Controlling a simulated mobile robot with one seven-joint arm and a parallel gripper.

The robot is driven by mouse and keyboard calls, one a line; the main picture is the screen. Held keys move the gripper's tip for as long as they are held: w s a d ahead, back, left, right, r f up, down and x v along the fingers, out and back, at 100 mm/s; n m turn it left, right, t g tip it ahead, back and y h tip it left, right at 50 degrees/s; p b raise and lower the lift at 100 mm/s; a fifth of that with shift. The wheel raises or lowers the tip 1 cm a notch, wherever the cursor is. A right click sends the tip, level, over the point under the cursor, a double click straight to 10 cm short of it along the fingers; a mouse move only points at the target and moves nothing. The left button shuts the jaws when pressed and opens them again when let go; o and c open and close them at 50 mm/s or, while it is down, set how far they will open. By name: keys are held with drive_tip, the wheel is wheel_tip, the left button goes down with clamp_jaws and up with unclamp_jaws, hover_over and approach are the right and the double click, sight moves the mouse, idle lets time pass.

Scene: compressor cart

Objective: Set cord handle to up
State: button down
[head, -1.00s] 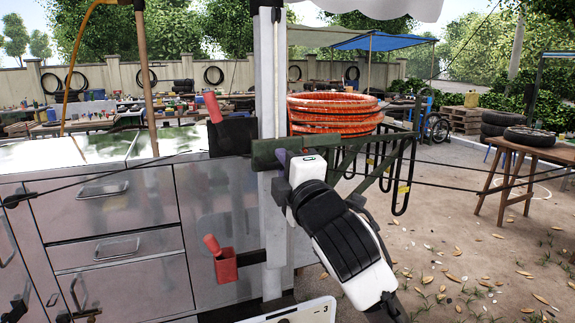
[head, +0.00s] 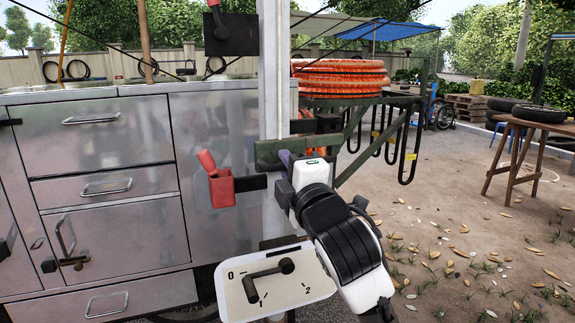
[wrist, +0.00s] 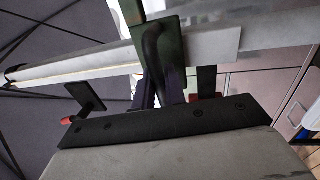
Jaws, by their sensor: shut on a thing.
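My gripper (head: 284,160) is shut on a dark green block-like handle (head: 266,154) at the grey upright pole (head: 274,80). I take this to be the cord handle, though no label shows. In the wrist view the green handle (wrist: 163,50) stands between my dark fingers, with the pole (wrist: 215,45) crossing behind it. My fingertips are mostly hidden by the handle and my wrist. Thin dark cords (head: 321,18) run across the upper part of the head view; I cannot tell whether any joins the handle.
A red lever box (head: 221,190) is close left of my gripper. A white dial plate (head: 240,300) marked 0 and 2, with a black crank (head: 262,277), lies below. Metal cabinets (head: 110,220) fill the left. An orange hose coil (head: 340,78) sits on a green rack behind right.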

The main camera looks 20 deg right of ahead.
drive_tip(key=shift+f, duration=0.4)
drive_tip(key=c, duration=1.5)
unclamp_jaws()
drive_tip(key=shift+r, duration=0.1)
drive_tip(key=shift+s, duration=0.2)
drive_tip(key=shift+s+d+f+b, duration=0.1)
drive_tip(key=shift+s+f+b, duration=0.45)
drive_tip(key=shift+s, duration=1.65)
drive_tip(key=shift+s+d+f+b, duration=0.1)
drive_tip(key=shift+s+f+b, duration=0.45)
drive_tip(key=shift+s, duration=1.7)
drive_tip(key=shift+s+d+f+b, duration=0.15)
drive_tip(key=shift+s+b, duration=0.75)
drive_tip(key=shift+s, duration=1.3)
drive_tip(key=shift+a, duration=0.1)
